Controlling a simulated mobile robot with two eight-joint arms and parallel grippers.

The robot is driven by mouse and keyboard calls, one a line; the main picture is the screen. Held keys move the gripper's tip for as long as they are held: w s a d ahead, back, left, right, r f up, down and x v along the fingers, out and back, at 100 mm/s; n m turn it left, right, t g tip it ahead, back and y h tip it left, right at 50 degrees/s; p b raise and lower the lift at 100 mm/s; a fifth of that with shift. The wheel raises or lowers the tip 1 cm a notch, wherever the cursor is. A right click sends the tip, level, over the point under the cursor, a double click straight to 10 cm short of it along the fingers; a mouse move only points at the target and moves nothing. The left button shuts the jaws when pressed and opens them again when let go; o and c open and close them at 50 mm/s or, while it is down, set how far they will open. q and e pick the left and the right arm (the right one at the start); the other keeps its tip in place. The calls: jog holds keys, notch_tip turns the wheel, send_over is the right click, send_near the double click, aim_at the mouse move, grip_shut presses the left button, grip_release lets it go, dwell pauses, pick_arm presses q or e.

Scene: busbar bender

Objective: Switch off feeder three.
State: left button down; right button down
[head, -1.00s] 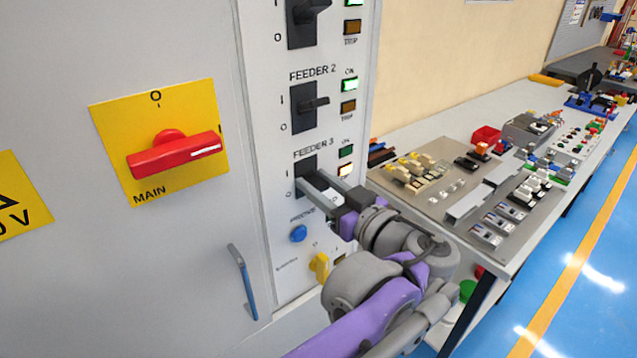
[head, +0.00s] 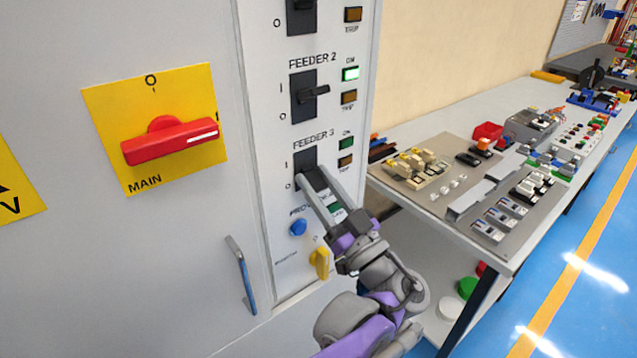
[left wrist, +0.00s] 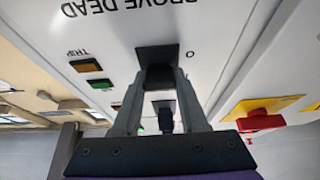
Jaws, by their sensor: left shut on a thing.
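The feeder 3 switch (head: 305,160) is a black plate with a black handle on the cabinet panel, below feeder 2. My left gripper (head: 310,182) comes up from the lower right, with its fingertips at the lower part of this switch, near the 0 mark. In the left wrist view its fingers (left wrist: 156,90) are closed around the black handle, in front of the switch's plate (left wrist: 157,54). The fingers hide most of the handle in the head view. The feeder 3 ON lamp (head: 346,143) is dark green and its TRIP lamp (head: 345,161) is dull amber. My right gripper is not in view.
The feeder 2 switch (head: 304,97) sits above with its ON lamp (head: 350,74) lit green. A blue button (head: 298,227) and yellow knob (head: 320,263) are below. The red main handle (head: 170,141) is at left; a workbench (head: 400,205) stands at right.

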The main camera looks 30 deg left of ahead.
pick_arm(q)
jog(key=shift+c, duration=2.2)
grip_release()
jog(key=shift+d, duration=0.1)
jog(key=v, duration=1)
jog(key=shift+s+d+f, duration=0.15)
jog(key=shift+d+f, duration=0.05)
jog(key=shift+d, duration=0.05)
